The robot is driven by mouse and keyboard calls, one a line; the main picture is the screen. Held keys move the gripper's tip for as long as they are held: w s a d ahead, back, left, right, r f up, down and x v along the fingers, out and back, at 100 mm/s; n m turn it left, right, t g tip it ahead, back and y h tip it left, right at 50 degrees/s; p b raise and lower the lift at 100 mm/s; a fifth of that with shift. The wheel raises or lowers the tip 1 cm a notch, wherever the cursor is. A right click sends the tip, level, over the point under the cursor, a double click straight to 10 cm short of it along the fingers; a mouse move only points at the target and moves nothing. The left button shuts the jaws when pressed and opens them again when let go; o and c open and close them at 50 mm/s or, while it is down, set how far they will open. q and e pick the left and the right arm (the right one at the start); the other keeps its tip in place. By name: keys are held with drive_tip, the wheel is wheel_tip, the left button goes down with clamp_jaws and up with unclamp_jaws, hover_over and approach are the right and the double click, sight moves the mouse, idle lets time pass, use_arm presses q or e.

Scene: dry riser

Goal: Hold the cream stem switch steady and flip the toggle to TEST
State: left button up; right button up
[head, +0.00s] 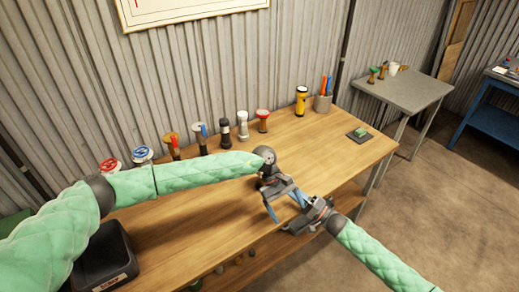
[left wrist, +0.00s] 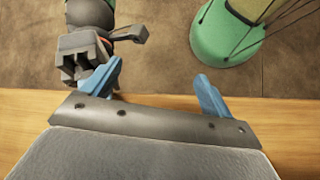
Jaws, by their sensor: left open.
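My left gripper (head: 285,205) is over the front edge of the wooden bench, its blue fingers spread and nothing between them; both fingers show in the left wrist view (left wrist: 158,88). My right gripper (head: 310,214) is close beside it at the front edge, and its dark body shows by the left finger in the left wrist view (left wrist: 85,55); its jaws are unclear. A pale upright piece (head: 242,126) stands in the row at the back of the bench, apart from both grippers. I cannot tell whether it is the cream stem switch. No TEST mark is readable.
Several upright pieces stand along the back, including a black one (head: 225,133) and a yellow one (head: 301,101). A pen cup (head: 323,103) and a small dark pad (head: 360,134) are at right. A black bin (head: 100,262) is at lower left. The bench's middle front is clear.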

use_arm(q)
drive_tip(key=w+a+r+t+y, duration=0.1)
drive_tip(key=w+r+t, duration=0.1)
drive_tip(key=w, duration=0.5)
drive_tip(key=w+a+r+n+t+y, duration=0.1)
drive_tip(key=w+a+r, duration=0.1)
drive_tip(key=w+r, duration=0.3)
drive_tip(key=w+a+r+t+y, duration=0.1)
drive_tip(key=w+r, duration=0.3)
drive_tip(key=w, duration=0.4)
drive_tip(key=shift+w+a+r+n+t, duration=0.15)
drive_tip(key=shift+a+n+t, duration=0.05)
drive_tip(key=shift+a+t, duration=0.2)
drive_tip(key=shift+w+a+r+n+t, duration=0.1)
drive_tip(key=shift+w+a+n+t, duration=0.1)
drive_tip(key=shift+a+t, duration=0.2)
drive_tip(key=shift+w+a+y, duration=0.5)
drive_tip(key=shift+w+a, duration=0.05)
drive_tip(key=shift+a, duration=0.15)
drive_tip(key=a+f, duration=0.1)
drive_tip(key=a+f+y, duration=0.1)
drive_tip(key=f, duration=0.1)
drive_tip(key=shift+s+a, duration=0.15)
drive_tip(key=shift+a, duration=0.15)
drive_tip(key=shift+f, duration=3.9)
drive_tip(key=shift+c, duration=0.4)
